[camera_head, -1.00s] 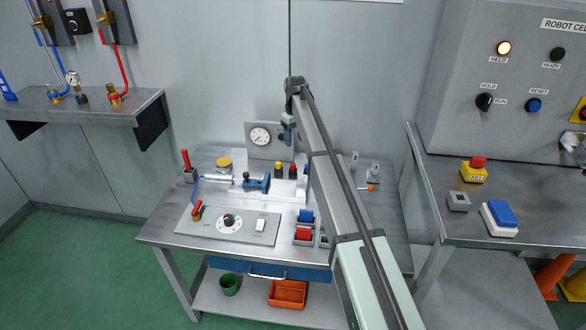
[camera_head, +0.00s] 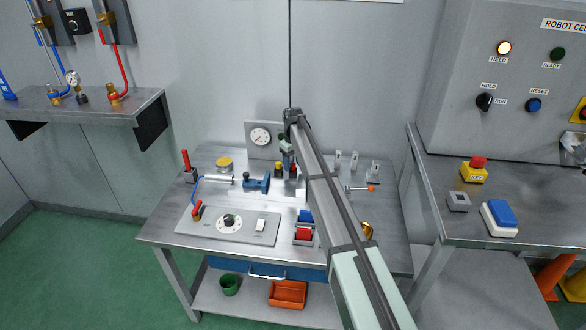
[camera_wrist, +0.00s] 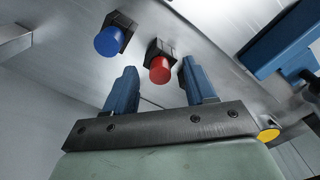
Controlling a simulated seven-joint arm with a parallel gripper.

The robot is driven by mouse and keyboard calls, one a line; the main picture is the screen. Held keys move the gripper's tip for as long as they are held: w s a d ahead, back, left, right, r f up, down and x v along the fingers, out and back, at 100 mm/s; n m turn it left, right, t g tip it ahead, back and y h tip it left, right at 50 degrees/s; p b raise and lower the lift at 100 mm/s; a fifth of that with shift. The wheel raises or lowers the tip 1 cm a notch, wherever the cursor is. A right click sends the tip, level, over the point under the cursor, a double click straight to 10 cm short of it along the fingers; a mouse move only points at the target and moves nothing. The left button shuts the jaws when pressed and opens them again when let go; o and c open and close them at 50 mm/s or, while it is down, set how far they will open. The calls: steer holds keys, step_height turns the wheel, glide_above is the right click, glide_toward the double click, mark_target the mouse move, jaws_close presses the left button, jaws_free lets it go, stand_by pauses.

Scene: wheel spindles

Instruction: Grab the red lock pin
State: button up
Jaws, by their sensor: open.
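The red lock pin (camera_wrist: 160,68) has a round red head on a dark square base in the wrist view. It stands just beyond and between the two blue fingers of my gripper (camera_wrist: 159,70), which are apart with nothing held. A blue-headed pin (camera_wrist: 108,42) is to its left, and a yellow round head (camera_wrist: 268,135) shows at the right edge of the gripper body. In the head view my gripper (camera_head: 288,160) hangs over the row of pins at the back of the bench, and it partly hides them.
A blue clamp (camera_head: 257,182) stands left of the pins; its blue body also fills the upper right of the wrist view (camera_wrist: 285,42). A dial gauge panel (camera_head: 262,139) is behind.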

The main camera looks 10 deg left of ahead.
steer(key=shift+f, duration=0.25)
jaws_close()
stand_by(0.3)
